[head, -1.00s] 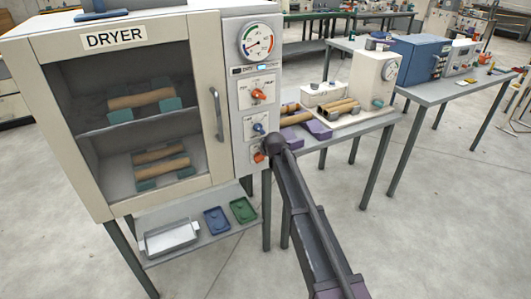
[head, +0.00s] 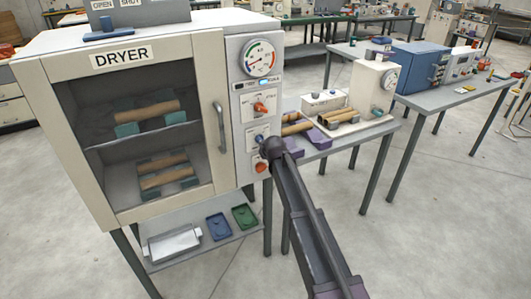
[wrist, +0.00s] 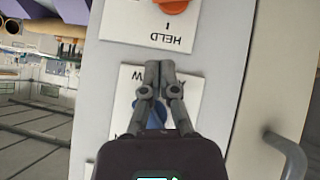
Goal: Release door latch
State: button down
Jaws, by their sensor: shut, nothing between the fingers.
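The dryer door (head: 135,205) is closed, with an upright bar handle (head: 219,127) on its right side. The lowest orange-red knob (head: 259,165) on the panel shows just left of my arm's end. In the wrist view this orange knob (wrist: 173,5) is cut by the top edge, its plate (wrist: 130,20) reading HELD upside down. My gripper (wrist: 160,68) is shut and empty, its fingertips pointing at the panel near the edge of the blue knob's plate. The blue knob (wrist: 155,115) is partly hidden behind the fingers. Contact cannot be told. In the head view my arm's end hides the fingers.
Above on the panel are an orange knob (head: 260,107) and a round gauge (head: 260,58). The door handle (wrist: 289,152) shows at lower right in the wrist view. A side table (head: 345,135) with rolls and a machine stands right of the dryer. Open floor lies in front.

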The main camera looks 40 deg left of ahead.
jog(key=p+v, duration=0.5)
jog(key=v, duration=0.3)
jog(key=shift+s, duration=0.25)
jog(key=shift+d, duration=0.1)
dwell(0.3)
jog(key=w+d+f+m+g+h, duration=0.1)
jog(key=d+m+h, duration=0.1)
jog(key=d, duration=1)
jog(key=w+d+f+m+h, duration=0.1)
jog(key=w+d+f+m, duration=0.1)
jog(key=d, duration=1)
jog(key=w+d+f+m+g+h, duration=0.1)
jog(key=d+m+h, duration=0.15)
jog(key=d, duration=0.95)
jog(key=s+d+m+g, duration=0.1)
jog(key=s+d, duration=0.3)
jog(key=d, duration=0.6)
jog(key=s+d+f+m+g+h, duration=0.1)
jog(key=s+d+m, duration=0.3)
jog(key=d, duration=0.6)
jog(key=s+d+m+g, duration=0.1)
jog(key=s+d+m, duration=0.1)
jog(key=s+d, duration=0.4)
jog(key=d, duration=0.4)
jog(key=shift+f+g+h, duration=0.35)
jog(key=shift+g, duration=0.05)
jog(key=shift+s, duration=0.1)
